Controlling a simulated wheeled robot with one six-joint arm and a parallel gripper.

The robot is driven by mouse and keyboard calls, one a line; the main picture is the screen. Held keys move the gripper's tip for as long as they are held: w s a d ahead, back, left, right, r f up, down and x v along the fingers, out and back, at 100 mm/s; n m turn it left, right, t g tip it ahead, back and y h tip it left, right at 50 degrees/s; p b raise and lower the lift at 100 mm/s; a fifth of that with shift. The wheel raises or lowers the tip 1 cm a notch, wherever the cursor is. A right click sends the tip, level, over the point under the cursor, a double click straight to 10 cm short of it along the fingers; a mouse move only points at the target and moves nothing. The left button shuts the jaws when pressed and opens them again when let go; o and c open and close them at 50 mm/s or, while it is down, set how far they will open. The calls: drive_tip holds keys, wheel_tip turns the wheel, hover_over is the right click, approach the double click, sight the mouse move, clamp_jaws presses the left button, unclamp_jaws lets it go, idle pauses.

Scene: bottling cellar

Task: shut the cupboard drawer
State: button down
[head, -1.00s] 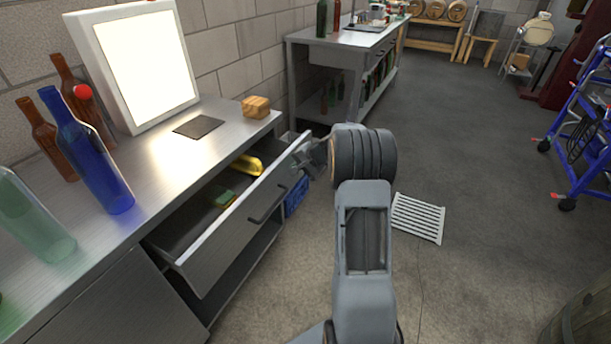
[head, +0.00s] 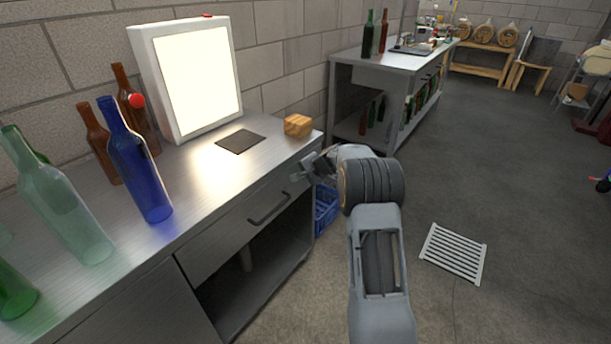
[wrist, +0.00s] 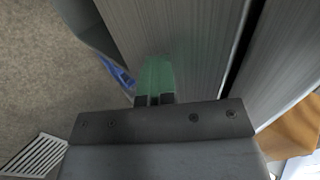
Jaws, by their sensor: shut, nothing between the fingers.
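The cupboard drawer (head: 238,234) is under the steel worktop, its front with the bar handle (head: 269,208) lying about flush with the cupboard. Its inside is hidden. My gripper (head: 302,172) is at the right end of the drawer front, just below the worktop edge. In the wrist view the gripper's fingertips (wrist: 154,100) are together and empty, pointing at the grey drawer front (wrist: 180,40). They look close against it, but I cannot tell whether they touch. A narrow dark gap shows beside the front's edge in that view.
On the worktop (head: 190,205) stand a blue bottle (head: 140,170), other glass bottles, a lit panel (head: 195,85), a dark mat (head: 240,141) and a wooden block (head: 298,125). A blue crate (head: 325,208) is below. A white grate (head: 454,253) lies on the open floor.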

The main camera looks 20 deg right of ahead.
drive_tip(key=shift+w+a+r, duration=0.1)
drive_tip(key=shift+a, duration=0.25)
drive_tip(key=shift+d, duration=0.1)
drive_tip(key=s+d+r, duration=0.7)
drive_tip(key=s, duration=0.3)
drive_tip(key=s+a+r+n+g+h+p, duration=0.1)
drive_tip(key=s+a+r+n+p, duration=0.2)
drive_tip(key=s+a+r+p, duration=0.3)
drive_tip(key=s+a+r+n+g+p, duration=0.2)
drive_tip(key=s+a+r+p, duration=0.3)
drive_tip(key=r, duration=0.4)
drive_tip(key=s+a+r+n+h+p, duration=0.1)
drive_tip(key=s+r+n+p, duration=0.1)
drive_tip(key=s, duration=0.4)
drive_tip(key=s+a+r+n+h+p, duration=0.1)
drive_tip(key=s+a+r+n+p, duration=0.1)
drive_tip(key=s+r+p, duration=0.2)
drive_tip(key=s+a+r+n+g+h+p, duration=0.1)
drive_tip(key=s+a+r+n+h+p, duration=0.1)
drive_tip(key=s+p, duration=0.3)
drive_tip(key=s+r, duration=0.1)
drive_tip(key=s, duration=0.2)
